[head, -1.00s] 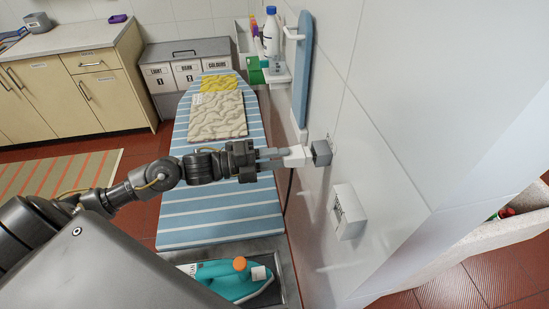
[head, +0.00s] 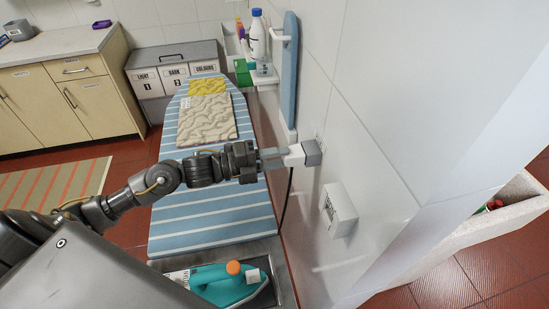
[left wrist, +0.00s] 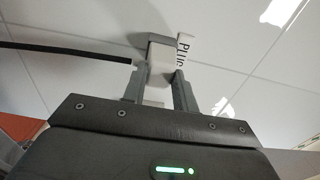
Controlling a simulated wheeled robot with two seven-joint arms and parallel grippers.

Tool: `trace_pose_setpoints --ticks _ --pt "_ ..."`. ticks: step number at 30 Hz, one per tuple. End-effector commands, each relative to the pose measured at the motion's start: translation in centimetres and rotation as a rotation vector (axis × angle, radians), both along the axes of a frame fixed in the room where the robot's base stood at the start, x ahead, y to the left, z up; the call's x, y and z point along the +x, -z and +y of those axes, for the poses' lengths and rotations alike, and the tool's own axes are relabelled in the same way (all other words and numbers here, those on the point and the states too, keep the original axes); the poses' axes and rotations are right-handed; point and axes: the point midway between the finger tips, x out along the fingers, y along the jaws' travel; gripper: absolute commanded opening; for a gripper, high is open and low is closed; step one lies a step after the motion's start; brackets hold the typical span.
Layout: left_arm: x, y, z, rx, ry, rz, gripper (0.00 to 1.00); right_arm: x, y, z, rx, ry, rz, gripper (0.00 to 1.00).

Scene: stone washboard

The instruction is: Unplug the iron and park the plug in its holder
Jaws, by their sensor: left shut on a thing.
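My left gripper (head: 272,158) is shut on the white plug (head: 294,155) and holds it level against a grey block (head: 313,152) on the tiled wall. In the left wrist view, the plug (left wrist: 160,62) sits between the fingers and meets the grey block (left wrist: 152,40), beside a partly hidden "PLUG" label (left wrist: 183,50). I cannot tell how far the plug is in. A dark cord (head: 286,198) hangs below. A white box (head: 340,210) is on the wall, nearer and lower. The teal iron (head: 225,284) lies on the grey rest at the board's near end. My right gripper is not in view.
The blue striped ironing board (head: 200,222) runs along the wall with folded cloth (head: 207,120) on it. A bottle (head: 257,36) and a blue sleeve board (head: 289,75) are at the wall beyond. Labelled bins (head: 175,75) stand at the back.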

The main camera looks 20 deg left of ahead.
Motion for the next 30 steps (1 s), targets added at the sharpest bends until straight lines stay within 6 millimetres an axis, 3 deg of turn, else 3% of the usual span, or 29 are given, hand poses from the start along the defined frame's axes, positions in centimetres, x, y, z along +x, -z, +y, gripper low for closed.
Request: trace_pose_setpoints --ticks 11,12,17,26,30 --pt "0.2 0.0 -0.4 -0.001 0.002 0.000 0.00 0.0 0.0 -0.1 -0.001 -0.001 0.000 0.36" --pt "0.2 0.0 -0.4 -0.001 0.002 0.000 0.32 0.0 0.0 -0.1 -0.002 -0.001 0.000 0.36" --pt "0.2 0.0 -0.4 -0.001 0.002 0.001 0.53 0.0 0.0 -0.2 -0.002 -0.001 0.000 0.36" --pt "0.1 0.1 -0.2 0.002 0.001 0.001 0.54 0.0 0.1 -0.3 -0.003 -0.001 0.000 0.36" --pt "-0.7 0.5 0.8 0.005 0.000 0.002 0.54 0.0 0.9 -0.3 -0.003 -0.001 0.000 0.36"
